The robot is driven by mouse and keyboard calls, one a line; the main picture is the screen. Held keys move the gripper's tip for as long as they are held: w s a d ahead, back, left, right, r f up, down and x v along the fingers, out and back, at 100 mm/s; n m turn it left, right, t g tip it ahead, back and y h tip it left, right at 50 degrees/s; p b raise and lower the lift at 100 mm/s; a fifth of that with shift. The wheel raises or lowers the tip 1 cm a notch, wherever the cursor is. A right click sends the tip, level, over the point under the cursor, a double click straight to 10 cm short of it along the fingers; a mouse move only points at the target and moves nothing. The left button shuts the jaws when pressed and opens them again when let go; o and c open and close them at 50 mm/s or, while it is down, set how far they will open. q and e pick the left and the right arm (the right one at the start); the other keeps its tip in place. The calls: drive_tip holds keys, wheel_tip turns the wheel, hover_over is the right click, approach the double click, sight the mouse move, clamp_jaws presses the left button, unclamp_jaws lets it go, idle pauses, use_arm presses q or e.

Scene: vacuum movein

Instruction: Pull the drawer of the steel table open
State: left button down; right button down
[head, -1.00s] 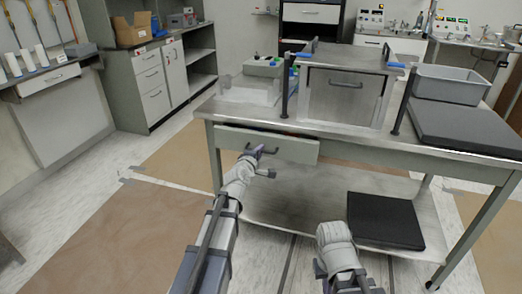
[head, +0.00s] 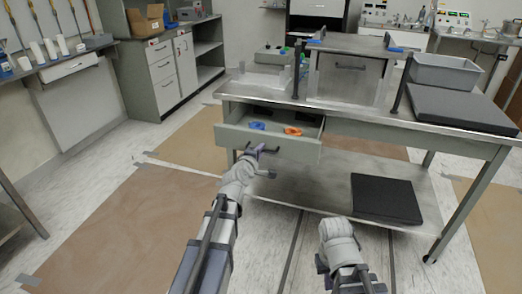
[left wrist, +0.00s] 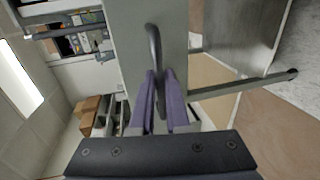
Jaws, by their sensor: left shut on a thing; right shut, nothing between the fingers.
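The steel table (head: 372,122) has a pale grey drawer (head: 268,145) at its left end. The drawer is pulled partly out, and its inside shows from above. My left gripper (head: 261,151) is at the middle of the drawer front, shut on the handle. In the left wrist view the dark bar handle (left wrist: 154,48) runs down between the purple fingers of the left gripper (left wrist: 162,76), against the drawer front (left wrist: 187,40). A blue item (head: 257,126) and an orange item (head: 293,131) lie in the drawer. My right arm shows at the bottom; its fingers cannot be made out.
A grey bin (head: 455,82) and a dark slab (head: 462,108) sit on the table's right end. A steel box (head: 348,80) stands on its middle. A black slab (head: 385,199) lies on the lower shelf. Open floor (head: 130,215) lies to the left.

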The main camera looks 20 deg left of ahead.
use_arm(q)
drive_tip(key=c, duration=1.2)
unclamp_jaws()
drive_tip(key=p+v, duration=0.1)
drive_tip(key=v, duration=0.6)
drive_tip(key=shift+s+r+p, duration=0.1)
drive_tip(key=shift+s+p, duration=0.2)
drive_tip(key=shift+s, duration=0.1)
